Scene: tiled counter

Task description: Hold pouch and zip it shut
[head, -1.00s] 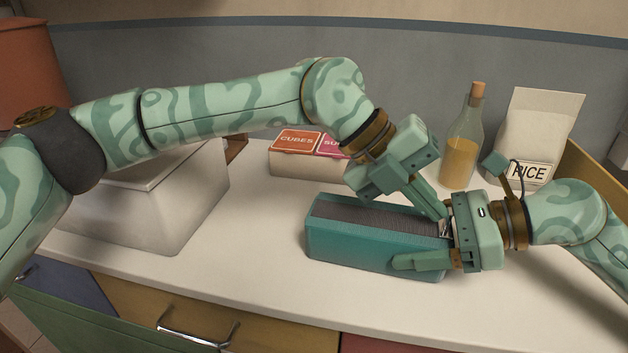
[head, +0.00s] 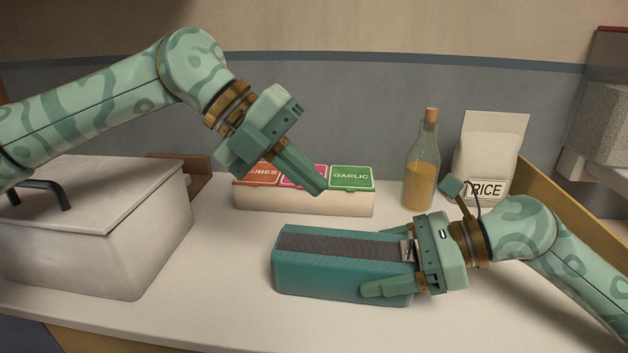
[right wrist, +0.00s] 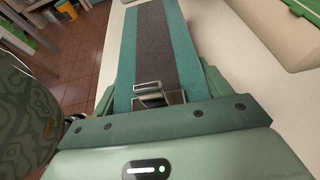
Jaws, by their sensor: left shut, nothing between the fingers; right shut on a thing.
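The teal pouch (head: 325,275) lies on the counter with its dark zip strip (head: 340,246) along the top. The metal zip pull (head: 407,250) is at the pouch's right end, beside my right gripper. The pull also shows in the right wrist view (right wrist: 150,90), close to the gripper body. My right gripper (head: 390,285) is shut on the pouch's right end, one finger along the front side; the far finger is mostly hidden. My left gripper (head: 312,185) is shut and empty, raised above and behind the pouch, apart from it.
A spice box (head: 300,201) with coloured lids stands behind the pouch. A corked bottle (head: 420,180) and a rice bag (head: 490,145) stand at the back right. A large lidded bin (head: 90,240) is at the left. Counter in front of the pouch is clear.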

